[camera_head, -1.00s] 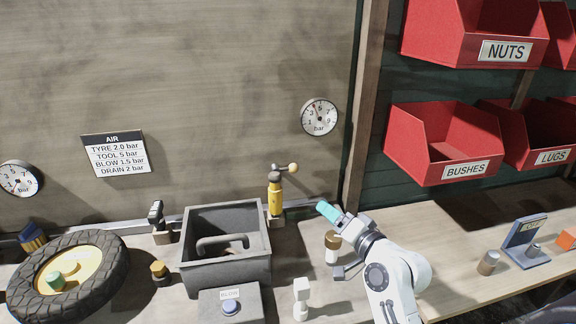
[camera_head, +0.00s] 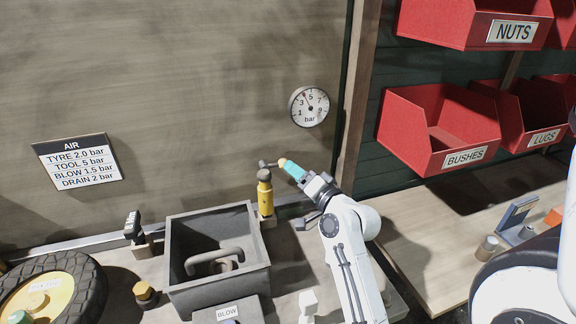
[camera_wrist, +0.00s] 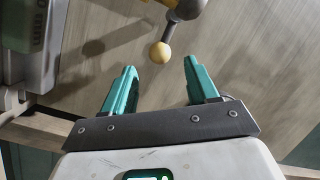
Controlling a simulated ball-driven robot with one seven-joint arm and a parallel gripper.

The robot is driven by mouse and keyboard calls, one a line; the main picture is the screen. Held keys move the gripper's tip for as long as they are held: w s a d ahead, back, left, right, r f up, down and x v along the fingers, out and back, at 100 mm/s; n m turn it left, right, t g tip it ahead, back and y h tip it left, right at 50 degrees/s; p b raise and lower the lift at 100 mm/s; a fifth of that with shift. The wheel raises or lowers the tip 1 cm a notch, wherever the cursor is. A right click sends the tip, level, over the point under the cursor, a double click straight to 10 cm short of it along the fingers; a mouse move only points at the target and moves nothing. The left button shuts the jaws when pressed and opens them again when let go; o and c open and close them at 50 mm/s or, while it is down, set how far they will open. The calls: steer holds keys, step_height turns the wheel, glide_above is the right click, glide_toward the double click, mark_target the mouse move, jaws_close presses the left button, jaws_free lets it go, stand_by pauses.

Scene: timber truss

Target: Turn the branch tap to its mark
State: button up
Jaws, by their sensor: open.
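The tap (camera_head: 265,196) has a yellow body and a dark grey head, and it stands upright by the back wall. Its grey lever ends in a pale yellow ball knob, which points right. In the wrist view the ball knob (camera_wrist: 160,53) lies just beyond and between the teal fingertips, with visible gaps to both. My gripper (camera_head: 287,164) is open and empty, right at the knob; in the head view its fingers partly overlap the knob. In the wrist view the gripper (camera_wrist: 160,75) shows two spread fingers. I cannot make out a mark on the tap.
A round bar gauge (camera_head: 310,106) hangs on the wall above the tap. A grey open box (camera_head: 186,262) stands left of it. An AIR sign (camera_head: 77,163), a tyre (camera_head: 88,290) and red bins (camera_head: 440,127) stand farther off. A wooden post (camera_head: 352,110) rises right of the gauge.

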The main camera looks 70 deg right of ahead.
mark_target(275, 165)
steer(key=x, duration=0.4)
steer(key=shift+w+d, duration=0.1)
steer(key=shift+w, duration=0.15)
steer(key=shift+f, duration=0.1)
jaws_close()
stand_by(0.4)
